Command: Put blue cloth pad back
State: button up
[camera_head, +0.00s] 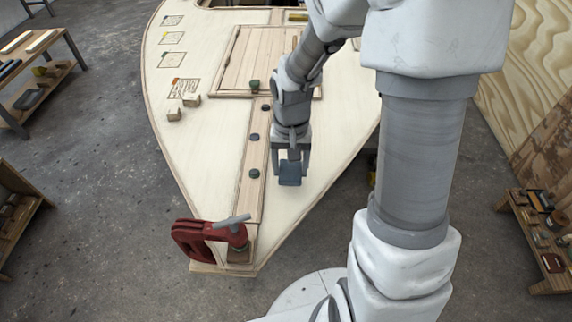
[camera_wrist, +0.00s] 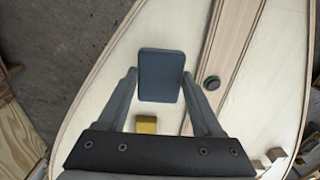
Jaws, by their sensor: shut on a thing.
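The blue cloth pad (camera_head: 290,174) is between the fingers of my gripper (camera_head: 291,157), over the pale deck to the right of the central plank. In the wrist view the pad (camera_wrist: 161,77) is a dark blue-grey rounded rectangle, with the fingertips (camera_wrist: 160,80) at its two sides. My gripper is shut on it. Whether the pad touches the deck or hangs just above it, I cannot tell. A yellow block (camera_wrist: 146,125) shows between the fingers in the wrist view, nearer the palm and partly hidden by it.
Several dark knobs (camera_head: 254,174) line the central plank (camera_head: 250,200). Small wooden blocks (camera_head: 174,114) lie on the left deck, near a panelled hatch (camera_head: 240,60). Shelves (camera_head: 545,235) stand at both sides.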

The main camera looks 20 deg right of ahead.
aim_at(290, 178)
jog(key=shift+w+f+b, duration=0.1)
jog(key=shift+f+b, duration=0.4)
jog(key=shift+f, duration=1.55)
jog(key=shift+f, duration=0.25)
jog(key=o, duration=1.4)
jog(key=shift+o, duration=0.2)
jog(key=shift+r, duration=0.1)
